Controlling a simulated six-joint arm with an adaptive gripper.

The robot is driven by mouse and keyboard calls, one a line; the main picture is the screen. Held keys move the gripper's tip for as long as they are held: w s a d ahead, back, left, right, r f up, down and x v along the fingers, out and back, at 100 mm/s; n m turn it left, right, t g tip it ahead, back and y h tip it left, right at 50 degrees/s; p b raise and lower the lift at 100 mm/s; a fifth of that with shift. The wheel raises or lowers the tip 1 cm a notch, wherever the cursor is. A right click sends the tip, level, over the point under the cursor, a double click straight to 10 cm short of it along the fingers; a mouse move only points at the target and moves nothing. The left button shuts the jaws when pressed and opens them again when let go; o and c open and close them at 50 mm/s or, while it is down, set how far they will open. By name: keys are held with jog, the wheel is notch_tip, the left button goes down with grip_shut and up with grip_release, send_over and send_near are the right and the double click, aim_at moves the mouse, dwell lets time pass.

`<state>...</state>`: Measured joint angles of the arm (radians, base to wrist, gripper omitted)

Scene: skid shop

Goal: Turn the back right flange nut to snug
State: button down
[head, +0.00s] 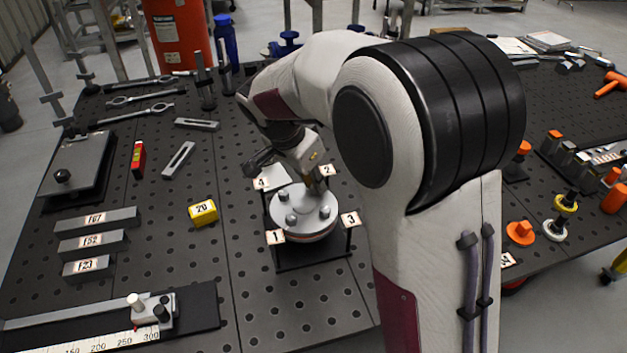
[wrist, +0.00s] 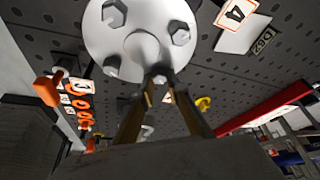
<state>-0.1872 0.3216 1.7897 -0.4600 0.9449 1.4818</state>
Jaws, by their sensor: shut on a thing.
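The round grey flange (head: 303,228) sits on a black stand in the middle of the table, with number tags around it. My gripper (head: 319,187) reaches down to its back right side, by tag 2 (head: 327,170). In the wrist view the fingertips of my gripper (wrist: 160,84) are closed around the back right flange nut (wrist: 159,78), which is mostly hidden between them. Three other nuts show on the flange: back left (head: 283,195), front left (head: 291,219) and front right (head: 324,212). How tight the nut is cannot be seen.
Tags 4 (head: 262,184), 1 (head: 276,237) and 3 (head: 350,219) stand close around the flange. A yellow block marked 20 (head: 203,212) lies to the left. Grey bars (head: 97,220), wrenches (head: 130,115) and a caliper (head: 150,310) lie further left. My arm hides table area to the right.

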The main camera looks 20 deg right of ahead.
jog(key=c, duration=2)
grip_release()
jog(key=shift+r, duration=0.15)
jog(key=shift+o, duration=0.2)
jog(key=shift+n+t, duration=0.3)
jog(key=shift+n, duration=0.3)
jog(key=shift+s+d+n+t+y, duration=0.1)
jog(key=shift+n+t+y, duration=0.25)
jog(key=shift+n, duration=0.8)
jog(key=shift+d+n+t+y, duration=0.15)
jog(key=shift+n+y, duration=0.3)
jog(key=shift+n, duration=0.7)
jog(key=shift+a, duration=0.1)
jog(key=shift+n+t+y, duration=0.15)
jog(key=shift+n+y, duration=0.4)
jog(key=shift+n, duration=0.95)
jog(key=shift+n+t+y, duration=0.15)
jog(key=shift+n+y, duration=0.4)
jog(key=shift+n, duration=0.95)
